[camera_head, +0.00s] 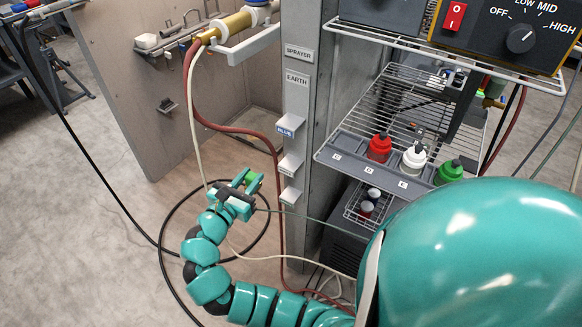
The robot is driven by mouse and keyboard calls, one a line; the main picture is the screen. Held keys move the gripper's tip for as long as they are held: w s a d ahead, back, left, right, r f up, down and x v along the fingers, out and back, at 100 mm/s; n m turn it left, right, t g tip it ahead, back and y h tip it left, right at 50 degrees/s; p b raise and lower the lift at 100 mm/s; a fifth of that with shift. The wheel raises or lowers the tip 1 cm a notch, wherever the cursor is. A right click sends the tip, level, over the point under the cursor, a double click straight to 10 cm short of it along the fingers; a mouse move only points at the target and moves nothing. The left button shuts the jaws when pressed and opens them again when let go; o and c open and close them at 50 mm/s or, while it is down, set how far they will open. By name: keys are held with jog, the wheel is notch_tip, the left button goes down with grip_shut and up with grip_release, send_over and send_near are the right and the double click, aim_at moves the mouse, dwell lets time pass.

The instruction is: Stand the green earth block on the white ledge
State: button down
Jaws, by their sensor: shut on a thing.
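My gripper (241,191) is at the lower middle of the view, left of the grey post (300,110). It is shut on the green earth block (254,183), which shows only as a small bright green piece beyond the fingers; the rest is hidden. Several small white ledges stick out from the post below its EARTH label: an upper one (290,124) with a BLUE label, a middle one (290,164) and a lower one (290,196). The labels on the lower two are too small to read. The block is left of the ledges and appears apart from them.
A red hose (235,130) and a pale hose hang from the sprayer between the booth panel (150,100) and post. A wire rack (400,120) with red (379,148), white (413,159) and green (448,172) bottles stands right of the post. Open floor lies left.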

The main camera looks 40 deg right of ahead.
jog(key=shift+s+m+g+h, duration=0.3)
jog(key=shift+s+m+g, duration=0.2)
jog(key=shift+s+g, duration=0.2)
jog(key=p, duration=0.2)
send_near(296, 146)
jog(key=d+r, duration=0.1)
jog(key=w+d+r, duration=0.1)
jog(key=d, duration=0.1)
jog(key=w+d+r, duration=0.1)
jog(key=d+r, duration=0.1)
jog(key=shift+w+d, duration=0.1)
jog(key=shift+d, duration=0.05)
jog(key=f, duration=0.2)
jog(key=shift+w+d+f, duration=0.1)
jog(key=shift+d+f, duration=0.25)
jog(key=shift+f, duration=0.45)
jog(key=shift+f, duration=0.15)
jog(key=c, duration=1.1)
grip_release()
